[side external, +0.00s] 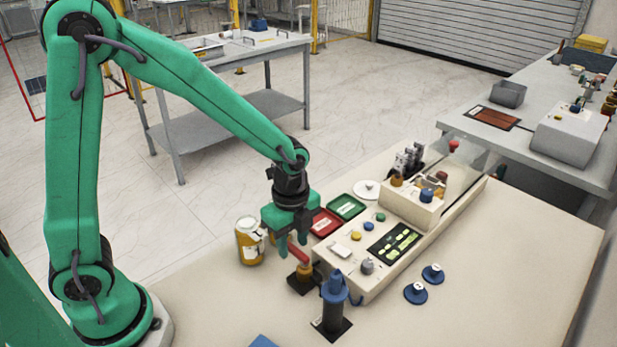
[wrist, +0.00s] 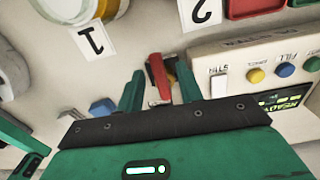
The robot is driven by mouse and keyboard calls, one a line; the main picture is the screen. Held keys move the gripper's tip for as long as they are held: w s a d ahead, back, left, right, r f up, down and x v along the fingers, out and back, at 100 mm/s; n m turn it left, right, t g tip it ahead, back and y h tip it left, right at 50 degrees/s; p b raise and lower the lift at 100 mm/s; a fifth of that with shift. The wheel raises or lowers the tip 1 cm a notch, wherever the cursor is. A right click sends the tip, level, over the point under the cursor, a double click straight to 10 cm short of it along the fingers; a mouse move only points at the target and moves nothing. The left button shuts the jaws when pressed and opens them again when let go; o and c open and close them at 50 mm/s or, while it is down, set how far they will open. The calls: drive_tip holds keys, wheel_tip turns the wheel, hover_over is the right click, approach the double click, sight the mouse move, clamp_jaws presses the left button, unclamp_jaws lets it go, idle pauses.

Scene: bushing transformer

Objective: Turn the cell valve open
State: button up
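The valve has a red lever handle (side external: 298,253) on a brass body (side external: 303,272) with a dark square base. It stands at the near left end of the beige console (side external: 345,283). My gripper (side external: 292,238) points down just above the valve. In the wrist view the red handle (wrist: 158,76) appears between the two green fingers of my gripper (wrist: 160,88), with a gap on each side. The fingers are apart and hold nothing. Part of the brass body shows behind the handle; the rest is hidden by my gripper. Contact with the handle cannot be seen.
A yellow jar (side external: 249,246) stands to the left. Red (side external: 324,224) and green (side external: 346,207) trays lie behind. Two blue discs (side external: 415,293) lie right of the console. The right tabletop is clear.

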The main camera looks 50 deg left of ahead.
sight(292, 247)
drive_tip(key=shift+r, duration=0.1)
wheel_tip(292, 247, up, 7)
drive_tip(key=shift+r, duration=0.35)
idle(0.6)
drive_tip(key=s+a+r+n+t, duration=0.5)
drive_tip(key=s+a+r+n, duration=0.3)
drive_tip(key=n, duration=1)
drive_tip(key=s+r, duration=0.1)
drive_tip(key=s, duration=0.3)
drive_tip(key=shift+r+t, duration=0.3)
drive_tip(key=shift+r, duration=0.1)
